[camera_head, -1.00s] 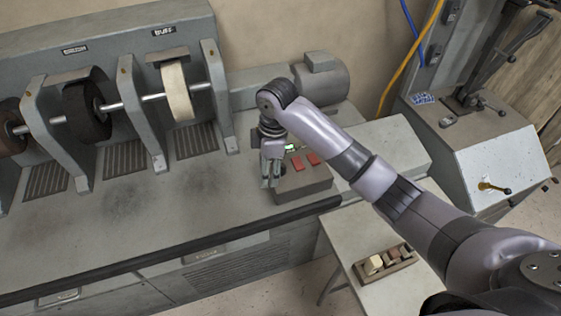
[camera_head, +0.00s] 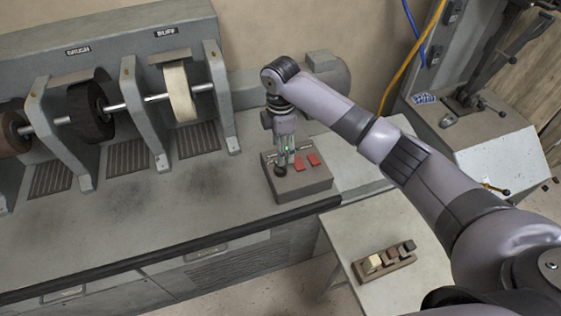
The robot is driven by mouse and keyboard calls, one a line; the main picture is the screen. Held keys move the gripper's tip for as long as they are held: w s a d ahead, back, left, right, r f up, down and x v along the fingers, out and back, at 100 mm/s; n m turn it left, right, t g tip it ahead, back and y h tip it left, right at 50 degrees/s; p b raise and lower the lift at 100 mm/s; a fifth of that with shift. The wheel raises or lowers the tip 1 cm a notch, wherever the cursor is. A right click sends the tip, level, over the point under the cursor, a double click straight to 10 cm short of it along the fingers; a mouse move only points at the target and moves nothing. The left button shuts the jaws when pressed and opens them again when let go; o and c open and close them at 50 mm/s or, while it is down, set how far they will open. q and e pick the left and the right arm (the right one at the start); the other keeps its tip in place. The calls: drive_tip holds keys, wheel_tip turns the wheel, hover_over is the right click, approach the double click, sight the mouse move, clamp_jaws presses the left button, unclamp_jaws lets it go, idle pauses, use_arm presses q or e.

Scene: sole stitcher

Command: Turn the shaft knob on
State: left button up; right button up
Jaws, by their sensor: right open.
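The shaft knob appears to be the small dark round knob (camera_head: 280,171) on the left of the control box (camera_head: 305,186), on the grey machine's bench top. Two red switches (camera_head: 306,162) sit to its right on the same box. My right gripper (camera_head: 286,160) is open and points down over the box, just above and behind the knob in the head view. A clear gap to the knob cannot be made out. The shaft (camera_head: 154,98) runs through the wheels at the left. My left gripper is not in view.
A dark wheel (camera_head: 88,112) and a pale buff wheel (camera_head: 180,92) stand between grey brackets. A small table (camera_head: 345,232) at the lower right bears a tray (camera_head: 386,262) with several blocks. Another machine (camera_head: 490,150) stands at the right. The bench front is clear.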

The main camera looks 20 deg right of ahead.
sight(280, 168)
wheel_tip(280, 168, down, 8)
drive_tip(key=shift+r+p, duration=0.15)
drive_tip(key=shift+p, duration=0.3)
drive_tip(key=shift+c, duration=0.3)
drive_tip(key=c, duration=1.1)
